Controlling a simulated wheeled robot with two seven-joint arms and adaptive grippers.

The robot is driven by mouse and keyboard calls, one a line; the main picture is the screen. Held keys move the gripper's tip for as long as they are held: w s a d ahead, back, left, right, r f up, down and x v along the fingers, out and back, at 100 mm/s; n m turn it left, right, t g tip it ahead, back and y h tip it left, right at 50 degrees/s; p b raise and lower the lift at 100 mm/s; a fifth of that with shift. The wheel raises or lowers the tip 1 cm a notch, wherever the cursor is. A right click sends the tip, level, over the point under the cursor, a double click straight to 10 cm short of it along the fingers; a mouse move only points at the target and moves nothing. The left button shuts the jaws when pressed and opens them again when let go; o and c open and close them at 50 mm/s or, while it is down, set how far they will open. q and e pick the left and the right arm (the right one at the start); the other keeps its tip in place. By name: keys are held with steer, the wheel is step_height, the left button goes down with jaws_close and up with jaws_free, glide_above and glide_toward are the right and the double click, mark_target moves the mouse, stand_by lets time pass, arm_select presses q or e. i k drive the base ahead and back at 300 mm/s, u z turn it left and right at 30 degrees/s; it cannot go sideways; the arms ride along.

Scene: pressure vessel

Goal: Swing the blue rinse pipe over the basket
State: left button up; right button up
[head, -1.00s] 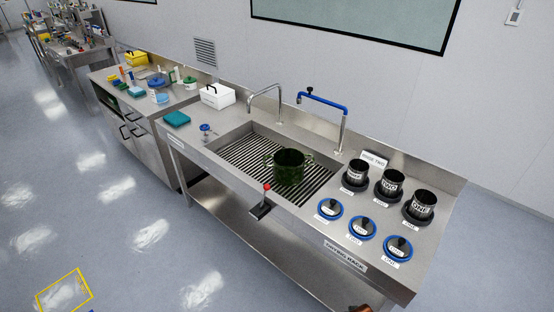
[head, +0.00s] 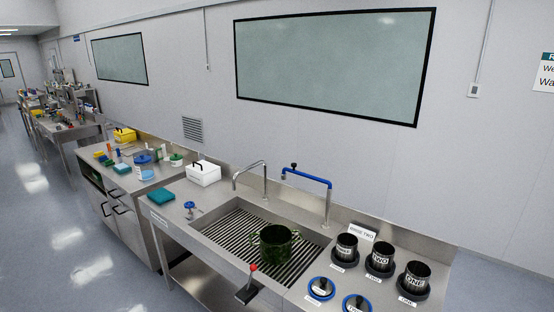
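The blue rinse pipe (head: 307,177) tops a steel upright (head: 327,207) at the back of the sink. Its arm reaches left from the upright and has a black knob near its left end. The green basket (head: 274,243) stands on the slatted sink floor (head: 234,235), in front of the pipe. The pipe's end appears to lie behind the basket, over the back of the sink. Neither of my grippers shows in the head view.
A plain steel tap (head: 252,176) stands left of the pipe. A red-knobbed lever (head: 252,268) is at the sink's front edge. Black labelled cups (head: 380,255) and blue-rimmed lids (head: 321,288) occupy the right counter. A white box (head: 203,173) and teal block (head: 161,196) are left.

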mark_target(283, 174)
steer(key=z, duration=0.05)
steer(key=i, duration=1.35)
steer(key=u, duration=0.4)
